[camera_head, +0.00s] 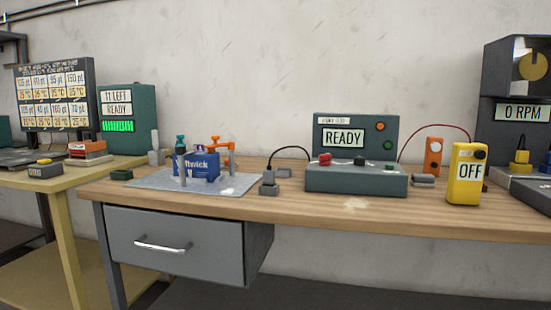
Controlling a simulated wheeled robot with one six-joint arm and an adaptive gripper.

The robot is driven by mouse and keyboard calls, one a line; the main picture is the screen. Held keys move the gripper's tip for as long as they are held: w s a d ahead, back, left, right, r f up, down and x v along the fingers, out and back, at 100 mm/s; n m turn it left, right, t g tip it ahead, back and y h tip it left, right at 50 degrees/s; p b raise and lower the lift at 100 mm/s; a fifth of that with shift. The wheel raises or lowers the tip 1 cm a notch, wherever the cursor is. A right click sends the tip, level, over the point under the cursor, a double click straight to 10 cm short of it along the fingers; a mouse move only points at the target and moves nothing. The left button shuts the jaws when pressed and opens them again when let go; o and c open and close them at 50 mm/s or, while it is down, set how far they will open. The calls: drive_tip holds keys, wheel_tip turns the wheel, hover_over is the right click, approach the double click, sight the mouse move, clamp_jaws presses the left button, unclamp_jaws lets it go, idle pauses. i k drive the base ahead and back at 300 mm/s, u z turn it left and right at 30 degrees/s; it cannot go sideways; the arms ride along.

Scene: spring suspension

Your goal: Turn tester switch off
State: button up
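A grey-green console (355,178) stands on the wooden bench, with a lit READY display (343,137). Its sloped front carries a red control (325,159), a black knob (360,161) and a small green button (389,167). To its right stands an upright yellow handheld unit (466,185) with a black round knob (480,154) and a label reading OFF (469,172). I cannot tell from the picture which unit is the tester, nor which control is its switch. My gripper is not in view.
A grey mat (150,180) holds a blue box (201,166) and clamp-like tools. An orange unit (433,156) with a red cable stands behind the yellow one. A dark machine reading 0 RPM (522,113) is at right. The bench (290,205) has a closed drawer (178,246).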

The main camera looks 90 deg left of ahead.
sight(325, 160)
drive_tip(key=u, duration=3.05)
drive_tip(key=k, duration=0.4)
drive_tip(key=z, duration=1.25)
drive_tip(key=i, duration=0.6)
drive_tip(key=u, duration=0.1)
